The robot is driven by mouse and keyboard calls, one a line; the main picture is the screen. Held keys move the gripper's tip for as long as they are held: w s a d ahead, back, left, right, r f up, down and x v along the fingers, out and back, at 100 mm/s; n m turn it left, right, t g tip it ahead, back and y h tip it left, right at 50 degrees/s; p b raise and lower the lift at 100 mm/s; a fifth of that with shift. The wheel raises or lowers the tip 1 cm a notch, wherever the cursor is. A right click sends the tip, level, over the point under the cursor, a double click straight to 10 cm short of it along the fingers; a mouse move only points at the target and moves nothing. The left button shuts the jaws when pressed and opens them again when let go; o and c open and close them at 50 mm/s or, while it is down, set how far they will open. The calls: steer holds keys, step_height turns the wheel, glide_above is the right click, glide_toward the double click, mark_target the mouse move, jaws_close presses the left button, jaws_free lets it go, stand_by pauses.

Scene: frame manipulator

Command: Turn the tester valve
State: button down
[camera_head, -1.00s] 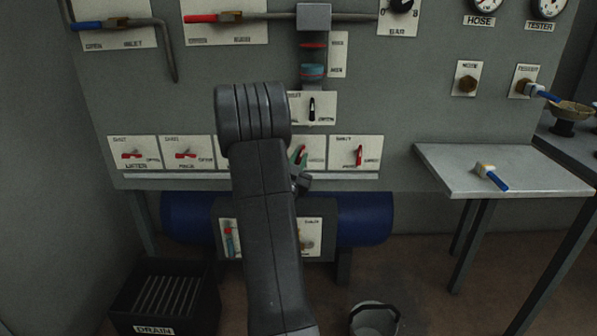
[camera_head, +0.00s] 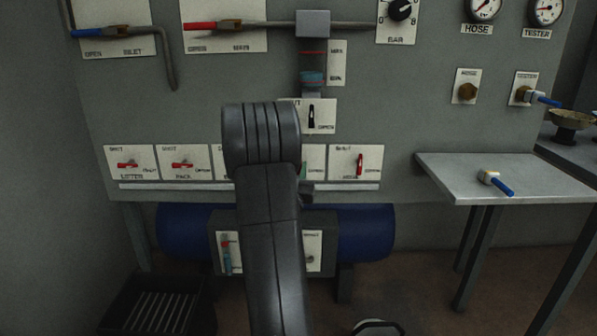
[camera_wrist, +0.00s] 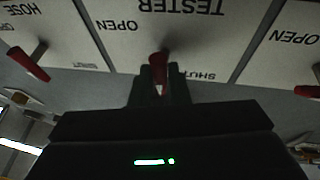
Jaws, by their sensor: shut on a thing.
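The tester valve shows in the wrist view as a red lever (camera_wrist: 158,66) on a white plate marked TESTER (camera_wrist: 185,10), seen upside down. OPEN is printed to the lever's left and SHUT to its lower right. My gripper (camera_wrist: 160,84) is shut on the lever, one dark finger on each side. The lever points down between the fingers in this view.
The hose valve's red lever (camera_head: 360,163) is just right of the tester plate, and it also shows in the wrist view (camera_wrist: 28,64). Another red lever (camera_wrist: 308,91) is close on the other side. A ledge (camera_head: 340,186) runs below the plates. A side table (camera_head: 470,185) stands at right.

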steer(key=shift+f, duration=0.1)
steer(key=c, duration=1.4)
jaws_free()
steer(key=p+v, duration=0.1)
steer(key=v, duration=1.2)
steer(key=shift+s, duration=0.4)
steer(key=shift+w, duration=0.1)
steer(key=x, duration=1.3)
steer(key=shift+w+b, duration=0.35)
steer(key=shift+b, duration=0.05)
